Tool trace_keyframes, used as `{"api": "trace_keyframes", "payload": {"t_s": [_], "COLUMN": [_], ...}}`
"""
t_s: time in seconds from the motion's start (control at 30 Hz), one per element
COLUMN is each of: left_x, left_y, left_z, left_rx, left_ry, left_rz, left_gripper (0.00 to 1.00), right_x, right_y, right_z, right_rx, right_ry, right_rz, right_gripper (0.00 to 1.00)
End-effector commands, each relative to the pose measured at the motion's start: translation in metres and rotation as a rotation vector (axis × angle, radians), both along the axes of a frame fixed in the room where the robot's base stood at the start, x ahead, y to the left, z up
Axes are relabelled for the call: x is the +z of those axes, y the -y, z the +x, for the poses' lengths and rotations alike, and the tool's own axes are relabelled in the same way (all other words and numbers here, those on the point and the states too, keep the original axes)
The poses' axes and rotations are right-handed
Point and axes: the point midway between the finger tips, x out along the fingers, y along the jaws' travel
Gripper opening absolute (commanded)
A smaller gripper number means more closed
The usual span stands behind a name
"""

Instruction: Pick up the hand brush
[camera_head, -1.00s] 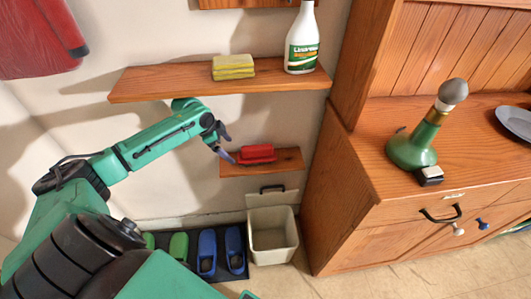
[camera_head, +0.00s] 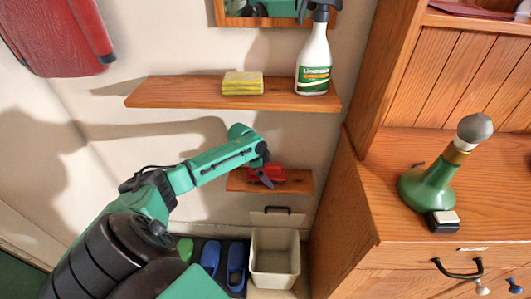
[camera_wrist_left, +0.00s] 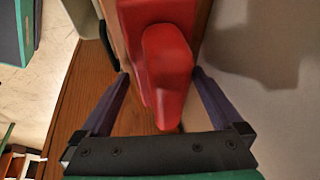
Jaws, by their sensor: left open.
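The red hand brush (camera_head: 272,171) lies on the small lower wooden shelf (camera_head: 300,182), partly covered by my left gripper in the head view. In the left wrist view its rounded red handle (camera_wrist_left: 167,70) points toward the gripper and lies between the two fingers. My left gripper (camera_head: 258,178) is open, with its dark fingers (camera_wrist_left: 160,85) on either side of the handle and gaps visible on both sides. Bristles are not visible. My right gripper is not in view.
A longer shelf (camera_head: 180,92) above the arm holds a yellow sponge (camera_head: 242,83) and a spray bottle (camera_head: 314,60). A pale bin (camera_head: 275,260) and blue shoes (camera_head: 236,264) stand below. A wooden cabinet (camera_head: 345,220) stands to the right, holding a green bottle-shaped object (camera_head: 430,185).

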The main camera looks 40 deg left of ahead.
Motion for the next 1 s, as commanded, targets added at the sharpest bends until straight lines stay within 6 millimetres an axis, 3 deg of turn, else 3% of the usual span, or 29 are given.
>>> {"api": "trace_keyframes", "payload": {"t_s": [0.67,0.7,0.9,0.93,1.0], "left_x": [-0.0048,-0.0048,-0.0048,-0.0045,-0.0045], "left_y": [-0.0004,-0.0002,-0.0002,-0.0002,-0.0002], "left_z": [-0.0003,-0.0004,-0.0004,-0.0002,-0.0002], "left_rx": [0.001,0.001,0.001,0.001,0.001], "left_ry": [0.000,0.000,0.000,0.000,0.000], "left_rz": [0.000,0.000,0.000,0.000,0.000], "left_gripper": [1.00,0.96,0.20,0.13,0.12], "right_x": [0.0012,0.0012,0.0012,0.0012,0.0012], "right_y": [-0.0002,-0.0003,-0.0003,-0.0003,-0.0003], "right_z": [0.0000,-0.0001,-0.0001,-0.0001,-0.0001], "right_rx": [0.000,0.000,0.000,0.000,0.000], "right_ry": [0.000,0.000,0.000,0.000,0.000], "right_rz": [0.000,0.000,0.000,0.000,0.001], "right_gripper": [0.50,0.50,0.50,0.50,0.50]}}
